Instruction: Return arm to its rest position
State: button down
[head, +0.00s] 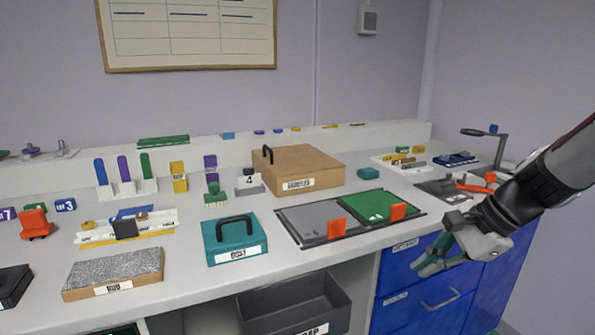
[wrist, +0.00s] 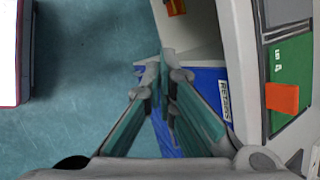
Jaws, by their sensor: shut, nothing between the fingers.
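My gripper (head: 433,267) is at the right in the head view, on the end of my dark and grey arm. It hangs in front of the blue drawers (head: 425,285), just off the bench's front edge. Its teal-edged fingers are shut and empty. In the wrist view the fingers (wrist: 165,95) come together at the middle, over the blue drawer front and the floor. The gripper touches nothing that I can see.
The bench (head: 190,285) carries a teal box (head: 234,241), a cardboard box (head: 300,168), grey and green panels with orange tabs (head: 336,229) and several racks. A dark bin (head: 295,305) sits below. Open floor (wrist: 95,60) shows left of my gripper in the wrist view.

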jog(key=s+a+r+n+g+h, duration=0.1)
jog(key=s+a+r+n, duration=0.1)
jog(key=s+a+n, duration=0.35)
jog(key=s+a+r+n+g+h, duration=0.1)
jog(key=s+a+r+n, duration=0.15)
jog(key=s, duration=0.65)
jog(key=s+d+f+n+g+h, duration=0.1)
jog(key=s+d+n+h, duration=0.2)
jog(key=s+n, duration=0.85)
jog(key=s+r+m+t+p, duration=0.1)
jog(key=s+r+m+p, duration=0.1)
jog(key=r+p, duration=0.9)
jog(key=s+r+m+t+p, duration=0.1)
jog(key=s+r+t+p, duration=0.1)
jog(key=r+p, duration=1)
jog(key=shift+r+m+t, duration=0.3)
jog(key=shift+r+m, duration=0.05)
jog(key=shift+r, duration=0.3)
jog(key=shift+w+d, duration=0.1)
